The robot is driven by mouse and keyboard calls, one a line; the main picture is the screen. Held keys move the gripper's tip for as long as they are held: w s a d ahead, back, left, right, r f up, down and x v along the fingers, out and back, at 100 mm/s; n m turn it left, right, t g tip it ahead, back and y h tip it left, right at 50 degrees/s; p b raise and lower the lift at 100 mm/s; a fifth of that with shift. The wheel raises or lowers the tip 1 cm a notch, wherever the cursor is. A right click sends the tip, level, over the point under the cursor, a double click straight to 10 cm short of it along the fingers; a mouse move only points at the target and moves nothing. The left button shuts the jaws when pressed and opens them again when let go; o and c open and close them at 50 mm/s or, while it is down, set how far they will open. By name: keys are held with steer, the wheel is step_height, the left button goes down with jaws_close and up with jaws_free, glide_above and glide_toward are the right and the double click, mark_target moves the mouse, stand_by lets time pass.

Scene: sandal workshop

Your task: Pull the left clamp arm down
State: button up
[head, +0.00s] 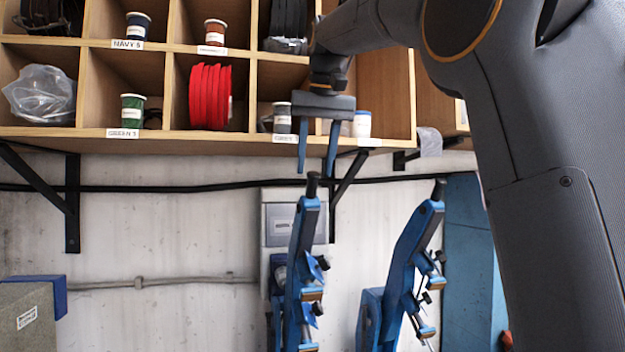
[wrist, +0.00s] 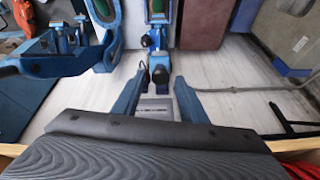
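The left clamp arm (head: 303,235) is a blue bar that stands raised, nearly upright, with a black knob (head: 313,184) on top. My gripper (head: 316,172) points down right above this knob. Its two blue fingers are apart, with nothing held. In the head view the knob's top is about level with the fingertips and between them. In the wrist view the dark knob (wrist: 160,75) shows between the open fingertips, near the left one. I cannot tell whether a finger touches it. The right clamp arm (head: 412,245) is also raised and leans right.
A wooden shelf (head: 200,138) with spools and labelled cubbies hangs close behind and above my gripper. A black bracket (head: 348,188) and a grey wall box (head: 268,215) are behind the left clamp.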

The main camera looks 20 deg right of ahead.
mark_target(314, 172)
steer(key=shift+p+x, duration=0.6)
steer(key=shift+x, duration=1.95)
jaws_close()
